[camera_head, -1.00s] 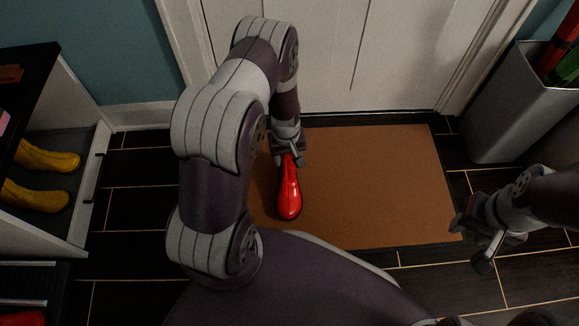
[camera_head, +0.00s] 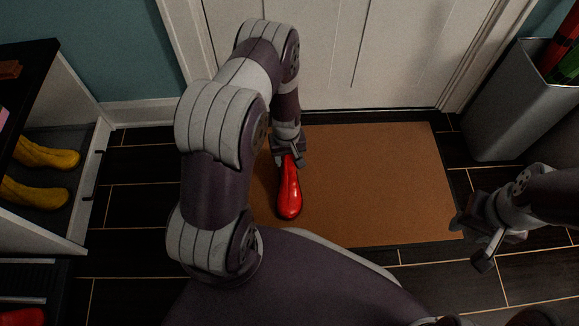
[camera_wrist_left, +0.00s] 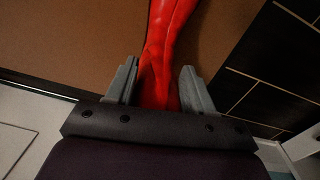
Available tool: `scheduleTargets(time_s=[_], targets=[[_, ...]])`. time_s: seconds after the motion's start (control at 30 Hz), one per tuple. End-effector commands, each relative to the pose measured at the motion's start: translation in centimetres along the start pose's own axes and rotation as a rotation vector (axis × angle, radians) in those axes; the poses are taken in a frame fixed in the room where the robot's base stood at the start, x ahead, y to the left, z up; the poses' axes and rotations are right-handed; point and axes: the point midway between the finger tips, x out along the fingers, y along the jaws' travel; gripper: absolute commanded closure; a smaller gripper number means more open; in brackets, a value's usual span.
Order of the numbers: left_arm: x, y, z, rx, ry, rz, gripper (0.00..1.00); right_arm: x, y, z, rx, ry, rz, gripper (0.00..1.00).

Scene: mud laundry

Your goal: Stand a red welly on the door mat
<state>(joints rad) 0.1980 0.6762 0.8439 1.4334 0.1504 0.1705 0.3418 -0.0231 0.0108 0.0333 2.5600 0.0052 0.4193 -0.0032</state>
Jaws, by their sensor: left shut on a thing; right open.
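A red welly (camera_head: 289,193) is over the left part of the brown door mat (camera_head: 375,185), its toe toward the bottom of the head view. My left gripper (camera_head: 289,158) is shut on its upper end. In the left wrist view the red welly (camera_wrist_left: 168,40) runs up from between the two fingers (camera_wrist_left: 160,88), with the mat (camera_wrist_left: 70,40) behind it. I cannot tell whether its sole touches the mat. My right gripper (camera_head: 470,245) is open and empty, right of the mat's lower right corner.
A white door (camera_head: 350,50) stands behind the mat. A grey bin (camera_head: 525,105) stands at the right. Yellow wellies (camera_head: 45,155) sit in a cabinet at the left, and another red item (camera_head: 22,316) shows at the bottom left corner. The mat's right part is clear.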

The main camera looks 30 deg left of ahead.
Motion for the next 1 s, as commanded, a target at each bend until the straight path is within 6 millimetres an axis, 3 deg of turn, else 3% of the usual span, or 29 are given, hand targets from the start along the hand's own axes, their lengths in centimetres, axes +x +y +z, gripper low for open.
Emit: scheduleTargets(time_s=[0.23, 0.27, 0.3, 0.33, 0.53, 0.6, 1.0], targets=[[-0.1, 0.0, 0.0, 0.000, 0.001, 0.000, 1.00, 0.0, 0.0, 0.0, 0.000, 0.000, 0.000, 0.57], [-0.1, 0.0, 0.0, 0.000, 0.001, 0.000, 0.38, 0.0, 0.0, 0.0, 0.000, 0.000, 0.000, 0.57], [-0.1, 0.0, 0.0, 0.000, 0.001, 0.000, 0.25, 0.0, 0.0, 0.0, 0.000, 0.000, 0.000, 0.57], [-0.1, 0.0, 0.0, 0.000, 0.001, 0.000, 0.18, 0.0, 0.0, 0.0, 0.000, 0.000, 0.000, 0.57], [0.0, 0.0, 0.0, 0.000, 0.000, 0.000, 0.18, 0.0, 0.0, 0.0, 0.000, 0.000, 0.000, 0.57], [0.0, 0.0, 0.0, 0.000, -0.001, 0.000, 0.00, 0.0, 0.0, 0.0, 0.000, 0.000, 0.000, 0.57], [-1.1, 0.0, 0.0, 0.000, 0.000, 0.000, 0.00, -1.1, 0.0, -0.1, 0.000, 0.000, 0.000, 0.57]])
